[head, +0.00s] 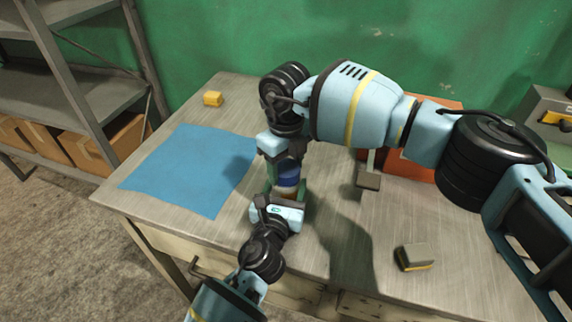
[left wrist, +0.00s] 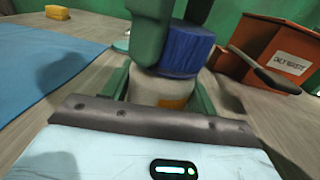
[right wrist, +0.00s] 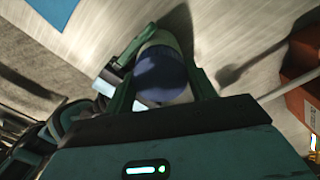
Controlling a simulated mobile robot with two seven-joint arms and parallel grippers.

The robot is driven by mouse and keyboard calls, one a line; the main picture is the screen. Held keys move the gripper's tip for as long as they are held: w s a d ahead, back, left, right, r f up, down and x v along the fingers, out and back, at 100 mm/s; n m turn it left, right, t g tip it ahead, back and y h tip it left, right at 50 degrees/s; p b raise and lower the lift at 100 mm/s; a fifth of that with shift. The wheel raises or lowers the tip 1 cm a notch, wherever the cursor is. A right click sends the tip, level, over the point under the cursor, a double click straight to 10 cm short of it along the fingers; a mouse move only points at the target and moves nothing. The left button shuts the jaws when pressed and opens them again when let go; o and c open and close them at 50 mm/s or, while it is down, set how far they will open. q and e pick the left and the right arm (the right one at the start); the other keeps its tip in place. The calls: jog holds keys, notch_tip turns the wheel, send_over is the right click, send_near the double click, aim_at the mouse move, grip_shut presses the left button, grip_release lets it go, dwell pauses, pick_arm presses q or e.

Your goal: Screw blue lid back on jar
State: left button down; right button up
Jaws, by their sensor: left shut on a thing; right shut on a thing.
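The jar (head: 287,191) stands upright on the workbench, pale with an orange patch in the left wrist view (left wrist: 165,93). The blue lid (left wrist: 187,48) sits on the jar's top, looking level; I cannot tell how tight it is. In the right wrist view the lid (right wrist: 160,75) is between the fingers. My left gripper (head: 284,196) is shut on the jar from the front, its green fingers on either side. My right gripper (head: 286,172) points down from above and is shut on the lid. One of its green fingers hides part of the lid in the left wrist view.
A blue mat (head: 195,170) lies left of the jar, a yellow block (head: 213,99) behind it. A grey-yellow block (head: 414,257) lies front right. Bare bench surrounds it.

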aim_at(282, 196)
jog(key=o, duration=1.2)
jog(key=shift+c, duration=0.2)
notch_tip(282, 196, up, 12)
pick_arm(q)
jog(key=shift+c, duration=1.8)
grip_release()
jog(key=v, duration=0.6)
jog(key=shift+s, duration=0.15)
jog(key=shift+v, duration=0.75)
pick_arm(e)
jog(key=shift+r, duration=0.75)
